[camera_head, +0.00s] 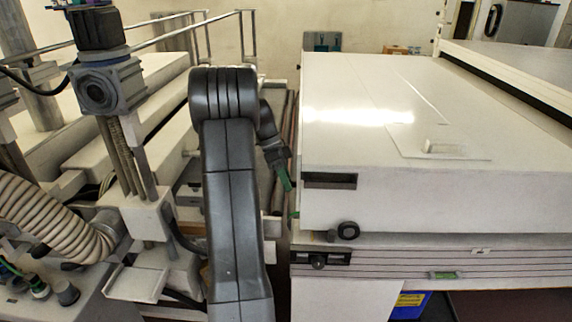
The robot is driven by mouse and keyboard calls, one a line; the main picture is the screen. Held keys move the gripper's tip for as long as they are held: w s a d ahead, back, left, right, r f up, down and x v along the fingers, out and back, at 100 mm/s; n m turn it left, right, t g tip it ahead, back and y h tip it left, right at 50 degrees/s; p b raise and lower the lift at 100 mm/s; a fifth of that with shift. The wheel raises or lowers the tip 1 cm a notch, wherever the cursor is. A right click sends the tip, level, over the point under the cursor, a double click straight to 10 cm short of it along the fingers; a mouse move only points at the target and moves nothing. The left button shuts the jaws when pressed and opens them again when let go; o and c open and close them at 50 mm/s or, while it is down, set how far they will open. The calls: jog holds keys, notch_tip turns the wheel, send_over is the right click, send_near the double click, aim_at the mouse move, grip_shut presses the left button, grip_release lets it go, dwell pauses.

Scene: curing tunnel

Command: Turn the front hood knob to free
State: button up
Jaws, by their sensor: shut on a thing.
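The white hood (375,188) fills the right half of the view, its lid flat and closed. My gripper (287,184), with green at its end, points down beside the hood's left edge. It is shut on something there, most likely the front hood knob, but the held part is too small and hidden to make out. A small green piece (294,215) shows just below the gripper at the hood's lower left corner. A black round knob (348,230) sits under the hood's front edge, apart from my gripper. I cannot tell which way the held part is turned.
Left of my arm stand a ribbed hose (55,222), motor unit (105,85) and metal rails (170,35). A narrow gap separates both machines.

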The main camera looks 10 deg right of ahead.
jog(key=g+p, duration=0.2)
jog(key=shift+w+d+r+n+p, duration=0.1)
jog(key=shift+w+r+n+p, duration=0.05)
jog(key=shift+w+n+p, duration=0.15)
jog(key=shift+f+g+y+p, duration=0.2)
jog(key=shift+g+y+p, duration=0.3)
jog(key=shift+g, duration=0.6)
jog(key=shift+n, duration=0.3)
jog(key=o, duration=1)
jog(key=shift+f, duration=0.1)
